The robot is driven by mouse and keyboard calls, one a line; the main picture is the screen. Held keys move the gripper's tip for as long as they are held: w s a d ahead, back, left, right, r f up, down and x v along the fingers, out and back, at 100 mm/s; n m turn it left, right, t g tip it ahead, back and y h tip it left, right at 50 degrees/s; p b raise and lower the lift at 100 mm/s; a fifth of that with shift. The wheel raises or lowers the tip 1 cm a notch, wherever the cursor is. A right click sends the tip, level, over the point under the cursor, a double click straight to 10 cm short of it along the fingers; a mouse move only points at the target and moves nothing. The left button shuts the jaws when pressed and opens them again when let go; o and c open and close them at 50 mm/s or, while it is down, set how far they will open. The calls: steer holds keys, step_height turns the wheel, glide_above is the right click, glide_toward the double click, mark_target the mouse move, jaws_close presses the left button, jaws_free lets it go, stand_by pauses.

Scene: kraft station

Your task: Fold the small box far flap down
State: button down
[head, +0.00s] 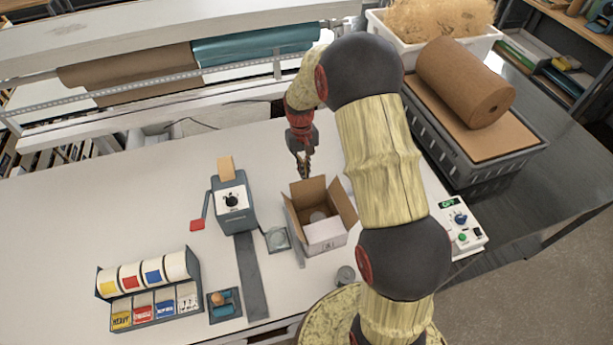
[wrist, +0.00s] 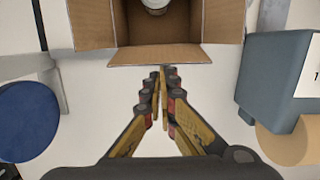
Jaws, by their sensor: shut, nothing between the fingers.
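The small box (head: 324,236) is an open brown carton with a pale printed front, standing on the white table. Its far flap (head: 309,189) stands up at the back edge. The same flap shows in the wrist view (wrist: 155,54), just ahead of my fingertips. The left and right side flaps are spread open. A pale round item (head: 317,216) lies inside the box. My gripper (head: 304,174) is shut and empty, pointing down just beyond the far flap. In the wrist view the fingertips (wrist: 160,72) meet just short of the flap's edge; contact cannot be told.
A grey dispenser with a crank (head: 233,205) stands left of the box. A control box (head: 462,226) lies to the right. A roll (head: 466,82) sits on a grey crate at the back right.

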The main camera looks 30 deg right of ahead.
steer(key=shift+s+a+r, duration=0.1)
steer(key=shift+s+a, duration=0.05)
steer(key=shift+s, duration=0.9)
steer(key=shift+s+a, duration=0.1)
steer(key=shift+s, duration=0.9)
steer(key=shift+s+a+f, duration=0.15)
steer(key=shift+s+f, duration=0.15)
steer(key=shift+s, duration=0.45)
steer(key=shift+s+a+f, duration=0.1)
steer(key=shift+s+f, duration=0.15)
steer(key=shift+s, duration=0.45)
steer(key=shift+s+f+b, duration=0.4)
steer(key=shift+f+b, duration=0.2)
steer(key=shift+f, duration=0.15)
steer(key=shift+f+b, duration=0.4)
steer(key=shift+f, duration=0.25)
steer(key=shift+r, duration=0.1)
